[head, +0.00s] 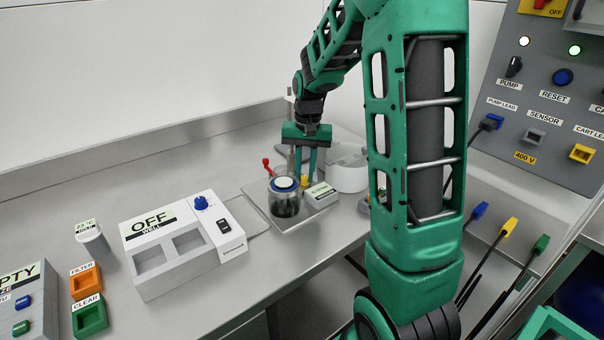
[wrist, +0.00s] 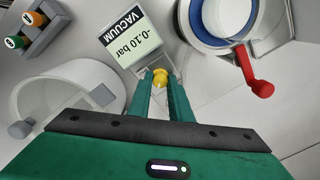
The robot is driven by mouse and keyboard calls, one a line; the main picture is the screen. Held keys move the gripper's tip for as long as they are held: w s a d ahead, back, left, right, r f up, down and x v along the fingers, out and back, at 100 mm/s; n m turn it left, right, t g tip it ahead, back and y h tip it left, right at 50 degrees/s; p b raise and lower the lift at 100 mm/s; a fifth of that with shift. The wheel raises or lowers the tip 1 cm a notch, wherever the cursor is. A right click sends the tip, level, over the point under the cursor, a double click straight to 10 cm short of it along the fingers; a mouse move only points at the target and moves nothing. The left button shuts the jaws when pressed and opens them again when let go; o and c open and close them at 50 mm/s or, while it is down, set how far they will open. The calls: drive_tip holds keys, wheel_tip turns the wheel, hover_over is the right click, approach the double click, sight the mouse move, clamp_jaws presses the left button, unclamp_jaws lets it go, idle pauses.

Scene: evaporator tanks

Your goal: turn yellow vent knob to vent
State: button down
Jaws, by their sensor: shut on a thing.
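The yellow vent knob (wrist: 159,78) sits between the fingertips of my gripper (wrist: 160,80) in the wrist view. My gripper is shut on it. In the head view the knob (head: 304,181) is a small yellow spot below my gripper (head: 307,172), which points down at the tray. Beside the knob is a white gauge box (wrist: 128,42) with a display reading VACUUM, -0.10 bar. It also shows in the head view (head: 321,196). The fingers hide part of the knob, and I cannot read its vent position.
A glass jar with a blue-ringed lid (head: 285,196) and a red lever (wrist: 262,88) stand close to my gripper. A white round vessel (head: 347,168) is on the other side. A white OFF WELL box (head: 184,245) stands left.

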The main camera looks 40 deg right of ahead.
drive_tip(key=n, duration=0.5)
drive_tip(key=shift+w+r+n, duration=0.15)
drive_tip(key=shift+w+n, duration=0.1)
drive_tip(key=shift+n, duration=2.35)
drive_tip(key=c, duration=1.6)
unclamp_jaws()
drive_tip(key=shift+s, duration=0.1)
